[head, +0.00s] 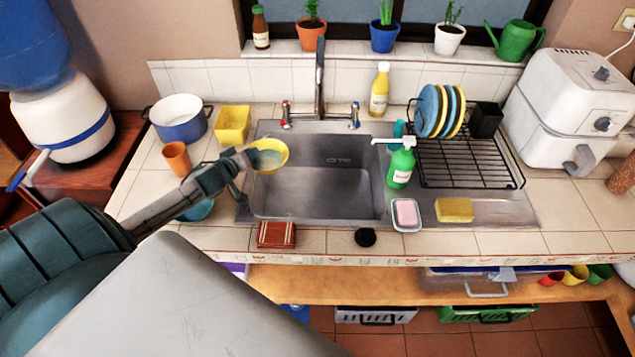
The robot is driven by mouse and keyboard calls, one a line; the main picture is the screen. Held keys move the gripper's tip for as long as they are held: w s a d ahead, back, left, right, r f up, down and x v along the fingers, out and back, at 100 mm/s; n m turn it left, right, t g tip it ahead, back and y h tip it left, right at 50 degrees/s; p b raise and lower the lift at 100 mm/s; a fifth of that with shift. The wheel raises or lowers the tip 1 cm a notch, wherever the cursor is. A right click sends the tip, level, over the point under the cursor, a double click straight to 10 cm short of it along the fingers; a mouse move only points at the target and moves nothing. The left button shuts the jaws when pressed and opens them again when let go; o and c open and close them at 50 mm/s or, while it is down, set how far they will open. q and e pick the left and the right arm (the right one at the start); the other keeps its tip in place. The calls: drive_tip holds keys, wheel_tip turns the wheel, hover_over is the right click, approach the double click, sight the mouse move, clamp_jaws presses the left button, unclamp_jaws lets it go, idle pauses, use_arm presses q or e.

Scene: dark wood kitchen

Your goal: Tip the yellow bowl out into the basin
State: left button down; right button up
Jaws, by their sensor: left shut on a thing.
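The yellow bowl (275,146) is above the left part of the steel basin (325,197). My left gripper (249,157) is shut on the bowl's left side. The inside of the bowl shows a pale grey-blue patch that looks like liquid. The bowl looks roughly level or slightly tilted; I cannot tell exactly. The basin floor looks bare, and no stream falls from the bowl. My right gripper is not in view.
The tap (320,80) stands behind the basin. A green soap bottle (401,165) and dish rack (470,165) are right of it. A yellow square tub (233,124), blue pot (180,120) and orange cup (177,158) stand left. The basin's middle is clear.

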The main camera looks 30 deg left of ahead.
sight(267, 152)
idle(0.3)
use_arm(q)
drive_tip(key=d+b, duration=0.1)
drive_tip(key=d+f+m+b, duration=0.1)
drive_tip(key=b, duration=0.1)
drive_tip(key=shift+w+f+y, duration=0.15)
drive_tip(key=shift+w+y, duration=0.1)
drive_tip(key=shift+y, duration=0.15)
drive_tip(key=shift+w+d+r+m+g+y, duration=0.1)
drive_tip(key=shift+d+r+m+g+y, duration=0.1)
drive_tip(key=shift+d+m+g+y, duration=0.1)
drive_tip(key=shift+w+d+r+m+b, duration=0.15)
drive_tip(key=shift+d+r+m+b, duration=0.1)
drive_tip(key=shift+d+m+b, duration=0.3)
drive_tip(key=shift+m+y, duration=0.75)
drive_tip(key=shift+y, duration=0.05)
drive_tip(key=shift+w+d+r, duration=0.2)
drive_tip(key=shift+d+r, duration=0.4)
drive_tip(key=shift+d, duration=0.2)
drive_tip(key=shift+w+d+r, duration=0.2)
drive_tip(key=shift+d+r, duration=0.4)
drive_tip(key=shift+d, duration=0.15)
drive_tip(key=shift+w+d+r+m+y, duration=0.2)
drive_tip(key=shift+d+r+m+y, duration=0.1)
drive_tip(key=shift+d+r, duration=0.25)
drive_tip(key=shift+d+r+m, duration=0.2)
drive_tip(key=shift+d+m, duration=0.1)
drive_tip(key=shift+d, duration=0.15)
drive_tip(key=shift+w+d+r+y, duration=0.15)
drive_tip(key=shift+d+r+y, duration=0.15)
